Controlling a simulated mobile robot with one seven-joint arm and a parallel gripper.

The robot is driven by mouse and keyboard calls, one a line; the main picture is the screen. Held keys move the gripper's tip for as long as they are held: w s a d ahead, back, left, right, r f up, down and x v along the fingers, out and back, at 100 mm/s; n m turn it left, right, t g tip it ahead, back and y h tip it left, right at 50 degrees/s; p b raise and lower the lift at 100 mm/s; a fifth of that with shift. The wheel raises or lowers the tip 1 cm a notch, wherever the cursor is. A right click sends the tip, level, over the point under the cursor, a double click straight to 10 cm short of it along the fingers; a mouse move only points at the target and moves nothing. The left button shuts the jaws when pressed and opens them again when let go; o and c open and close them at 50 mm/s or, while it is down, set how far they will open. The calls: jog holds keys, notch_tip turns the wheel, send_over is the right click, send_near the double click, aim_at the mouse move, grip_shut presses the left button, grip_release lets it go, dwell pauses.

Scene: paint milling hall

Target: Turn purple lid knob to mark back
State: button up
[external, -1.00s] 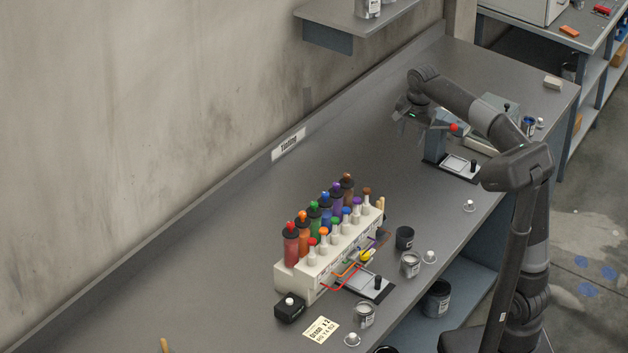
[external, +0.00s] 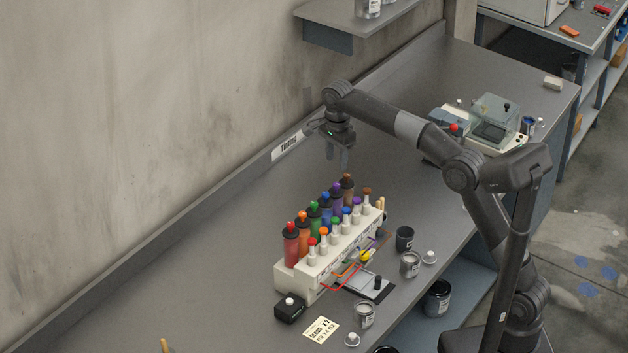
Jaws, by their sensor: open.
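The purple lid knob (external: 337,185) tops a dark-lidded purple bottle in the back row of the white rack (external: 292,277). Its mark is too small to make out. A smaller purple cap (external: 357,200) shows in the front row. My gripper (external: 338,168) is open and empty, pointing down. In the picture it shows just above the purple and brown (external: 347,178) knobs at the rack's far end. The fingers do not appear to touch any bottle, but their exact height is hard to tell.
Neighbouring bottles with blue (external: 325,196) and green knobs stand close by. Tubes and a small tray (external: 350,290) lie before the rack. A black box (external: 289,307) and a card (external: 320,329) lie at its near end. The bench behind the rack is clear.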

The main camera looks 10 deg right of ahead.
aim_at(336, 184)
notch_tip(336, 184, down, 9)
jog(key=shift+r, duration=0.2)
jog(key=shift+c, duration=0.2)
grip_shut()
dwell(0.4)
